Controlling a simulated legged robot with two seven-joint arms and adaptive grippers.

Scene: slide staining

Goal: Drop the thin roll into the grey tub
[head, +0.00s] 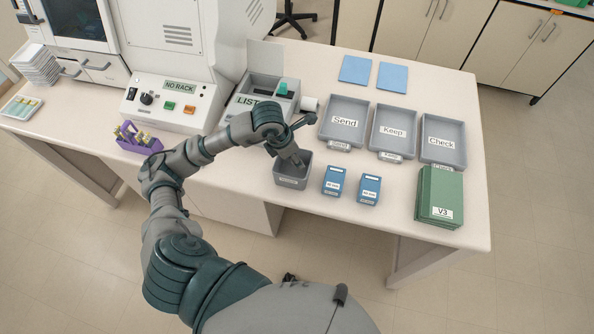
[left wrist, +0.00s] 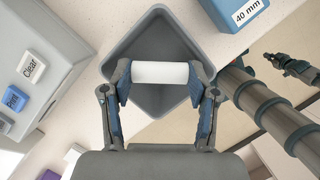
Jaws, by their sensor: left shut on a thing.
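My left gripper (head: 298,160) is above the grey tub (head: 291,182), near the front edge of the table. In the left wrist view my left gripper (left wrist: 160,78) is shut on a thin white roll (left wrist: 160,72), held crosswise between its two fingers. The open mouth of the grey tub (left wrist: 135,42) lies beneath the roll. The inside of the tub that shows is bare grey; part is hidden by the roll and fingers. What looks like my right gripper (left wrist: 295,68) is small at the right of that view, and its opening is unclear.
Two blue boxes (head: 334,180) (head: 369,189) stand right of the tub. Behind are a label printer (head: 268,92) and trays marked Send (head: 327,132), Keep (head: 375,140) and Check (head: 425,147). Green folders (head: 436,190) lie at the right. A purple rack (head: 137,140) stands left.

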